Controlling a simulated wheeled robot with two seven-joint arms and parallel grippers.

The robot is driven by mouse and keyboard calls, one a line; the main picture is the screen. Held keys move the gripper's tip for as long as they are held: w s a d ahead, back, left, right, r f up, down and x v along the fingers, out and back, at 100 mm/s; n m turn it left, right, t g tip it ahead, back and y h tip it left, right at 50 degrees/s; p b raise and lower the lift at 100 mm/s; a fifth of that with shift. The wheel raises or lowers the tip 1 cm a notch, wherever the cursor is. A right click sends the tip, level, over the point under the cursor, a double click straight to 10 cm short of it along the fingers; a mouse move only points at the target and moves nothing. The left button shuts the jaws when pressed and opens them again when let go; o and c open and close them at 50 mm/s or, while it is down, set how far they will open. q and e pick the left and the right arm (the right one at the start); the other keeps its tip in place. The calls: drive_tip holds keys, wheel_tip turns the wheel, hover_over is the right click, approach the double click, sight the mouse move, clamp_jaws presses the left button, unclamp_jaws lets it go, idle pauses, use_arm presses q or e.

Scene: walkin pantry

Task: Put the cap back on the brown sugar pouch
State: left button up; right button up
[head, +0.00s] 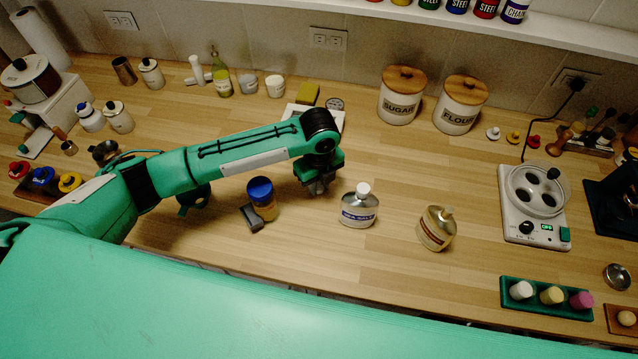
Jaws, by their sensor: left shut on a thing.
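A silvery pouch with a brown-edged label (435,230), which looks like the brown sugar pouch, stands tilted on the counter right of centre. Its short spout points up and appears bare; its label is too small to read. My left gripper (318,187) points down over the counter, to the left of this pouch and apart from it. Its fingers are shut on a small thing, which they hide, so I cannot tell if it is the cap. A second silvery pouch (359,209) with a blue label and white cap stands between them. My right gripper is out of view.
A blue-lidded jar (261,190) stands left of my left gripper. Sugar (400,104) and flour (458,114) canisters stand behind. Counter around the brown-labelled pouch is clear.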

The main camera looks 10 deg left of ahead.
sight(319, 186)
use_arm(q)
wheel_tip(319, 186, up, 20)
drive_tip(key=b, duration=0.3)
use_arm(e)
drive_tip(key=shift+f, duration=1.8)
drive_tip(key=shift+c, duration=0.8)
use_arm(q)
drive_tip(key=s+a+f+n, duration=0.1)
drive_tip(key=a+n, duration=0.4)
drive_tip(key=n, duration=0.8)
drive_tip(key=a+f+n, duration=0.3)
drive_tip(key=a+n, duration=0.2)
drive_tip(key=n, duration=0.9)
drive_tip(key=shift+s+a, duration=0.4)
